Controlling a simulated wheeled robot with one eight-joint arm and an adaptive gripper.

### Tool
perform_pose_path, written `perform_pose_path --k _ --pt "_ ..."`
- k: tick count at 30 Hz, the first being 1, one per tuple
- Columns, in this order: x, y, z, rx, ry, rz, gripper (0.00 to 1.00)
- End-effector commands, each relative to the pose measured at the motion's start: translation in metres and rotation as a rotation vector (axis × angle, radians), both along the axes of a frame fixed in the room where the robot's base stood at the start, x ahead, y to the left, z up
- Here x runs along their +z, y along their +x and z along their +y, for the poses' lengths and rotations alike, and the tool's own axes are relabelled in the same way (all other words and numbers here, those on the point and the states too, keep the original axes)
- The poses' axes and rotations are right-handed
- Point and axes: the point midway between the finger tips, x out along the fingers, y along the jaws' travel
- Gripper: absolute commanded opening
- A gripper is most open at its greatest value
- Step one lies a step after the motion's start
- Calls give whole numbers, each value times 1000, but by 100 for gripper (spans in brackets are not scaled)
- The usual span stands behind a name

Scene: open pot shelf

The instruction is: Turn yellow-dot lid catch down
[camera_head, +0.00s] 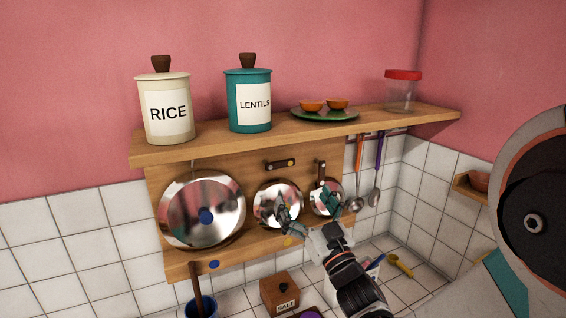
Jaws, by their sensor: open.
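The dark catch with a yellow dot (280,164) is on the wooden backboard, above the middle lid. It lies roughly level, slightly raised at its right end, where the dot shows. The middle shiny lid (268,207) hangs below it, and a second yellow dot (288,241) marks the lower rail under that lid. My gripper (308,203) is open, with fingers spread, in front of the middle and small lids and below the catch. It appears apart from the catch. My fingers cover parts of both lids; contact with them cannot be told.
A large lid (180,205) hangs left and a small lid (320,190) right, under an upright catch (322,172). The shelf (215,144) above holds canisters, a green plate and a jar. Ladles (357,203) hang right. A salt box (280,291) stands below.

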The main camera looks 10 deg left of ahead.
Motion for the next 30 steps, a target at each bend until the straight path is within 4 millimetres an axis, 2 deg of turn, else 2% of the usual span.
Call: perform_pose_path --k 5,21,30 --pt "6 11 10 4 2 0 92" --pt "43 84 65 1 0 0 92" --pt "52 101 77 1 0 0 92"
